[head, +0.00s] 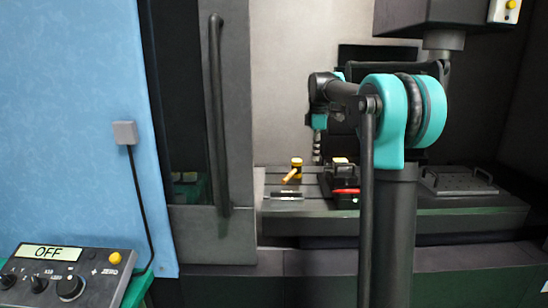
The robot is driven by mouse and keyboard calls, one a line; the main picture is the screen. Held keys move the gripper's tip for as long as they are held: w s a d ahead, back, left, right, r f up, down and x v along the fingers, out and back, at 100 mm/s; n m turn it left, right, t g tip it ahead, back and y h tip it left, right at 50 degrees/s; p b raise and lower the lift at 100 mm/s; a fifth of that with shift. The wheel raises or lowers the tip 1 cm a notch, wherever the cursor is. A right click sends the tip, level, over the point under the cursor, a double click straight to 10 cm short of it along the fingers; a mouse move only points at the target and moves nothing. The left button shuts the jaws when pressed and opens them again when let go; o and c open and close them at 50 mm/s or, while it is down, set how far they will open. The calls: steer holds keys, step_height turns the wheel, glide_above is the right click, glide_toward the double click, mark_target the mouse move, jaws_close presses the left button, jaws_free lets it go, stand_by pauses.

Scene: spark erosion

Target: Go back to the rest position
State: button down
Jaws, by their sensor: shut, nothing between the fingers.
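My arm rises in front of the machine at right of centre and bends over to the left at its large teal joint. My gripper (317,152) hangs down at the arm's left end, below a small teal ring. It looks narrow, shut and empty. It appears above the machine's work table (470,211), with the pale back wall behind it. No contact with anything is visible. The rest position itself is not marked in this view.
A yellow-topped tool (296,163), a small bar (287,196), a red item (346,191) and a perforated plate (458,181) are on the table. A dark machine head (425,14) overhangs it. A door handle (217,115) and a control box reading OFF (60,275) stand left.

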steer(key=s+d+f+m+t, duration=0.2)
steer(key=s+f+m, duration=0.6)
steer(key=s+f, duration=0.6)
steer(key=s+d+f+m+t, duration=0.1)
steer(key=s+f+m+t, duration=0.1)
steer(key=s+f+m, duration=0.7)
steer(key=s+f, duration=0.6)
steer(key=s, duration=0.6)
steer(key=shift+d, duration=0.4)
steer(key=c, duration=2.3)
jaws_free()
steer(key=shift+w, duration=0.1)
